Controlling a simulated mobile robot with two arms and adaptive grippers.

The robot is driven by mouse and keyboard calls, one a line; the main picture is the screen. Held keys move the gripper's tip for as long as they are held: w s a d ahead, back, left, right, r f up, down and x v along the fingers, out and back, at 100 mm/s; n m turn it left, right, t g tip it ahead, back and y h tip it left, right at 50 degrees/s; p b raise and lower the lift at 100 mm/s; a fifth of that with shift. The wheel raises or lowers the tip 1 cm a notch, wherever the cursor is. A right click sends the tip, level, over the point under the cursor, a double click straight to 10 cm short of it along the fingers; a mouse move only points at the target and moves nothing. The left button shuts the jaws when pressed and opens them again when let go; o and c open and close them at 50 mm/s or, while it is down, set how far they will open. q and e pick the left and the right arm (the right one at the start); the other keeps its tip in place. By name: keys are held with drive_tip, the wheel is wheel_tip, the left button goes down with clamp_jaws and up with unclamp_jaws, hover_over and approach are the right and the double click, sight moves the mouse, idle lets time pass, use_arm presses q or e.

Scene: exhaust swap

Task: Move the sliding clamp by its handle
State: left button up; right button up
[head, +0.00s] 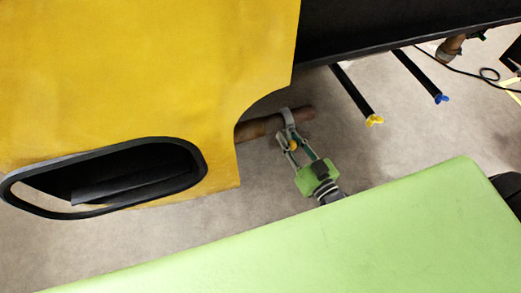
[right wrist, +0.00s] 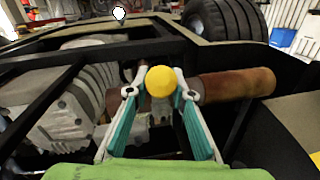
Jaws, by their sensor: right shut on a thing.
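The sliding clamp (head: 287,118) is a grey band around the rusty brown exhaust pipe (head: 262,127), which sticks out from behind the yellow panel. Its handle ends in a yellow knob (right wrist: 161,81), which sits between my fingertips in the right wrist view. My right gripper (head: 292,146), green with grey fingers, is shut on the handle at the knob. In the right wrist view the pipe (right wrist: 236,85) runs across behind the fingers, and the knob and fingers hide most of the clamp. My left gripper is not in view.
A yellow body panel (head: 150,70) with an oval black-rimmed opening fills the left of the head view. Two black rods with yellow (head: 375,120) and blue (head: 441,99) ends hang to the right. A black frame bar (right wrist: 70,105) and a grey engine block (right wrist: 70,120) are close in the right wrist view.

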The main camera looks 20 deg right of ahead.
drive_tip(key=o, duration=1)
drive_tip(key=shift+d, duration=0.2)
drive_tip(key=shift+o, duration=0.5)
drive_tip(key=shift+d, duration=0.1)
drive_tip(key=shift+s, duration=0.55)
drive_tip(key=s, duration=0.1)
drive_tip(key=s+p, duration=0.1)
drive_tip(key=s, duration=0.2)
drive_tip(key=shift+s+d, duration=0.1)
drive_tip(key=shift+d, duration=0.2)
drive_tip(key=p, duration=0.2)
approach(295, 145)
drive_tip(key=shift+s+r, duration=0.15)
drive_tip(key=shift+s, duration=0.55)
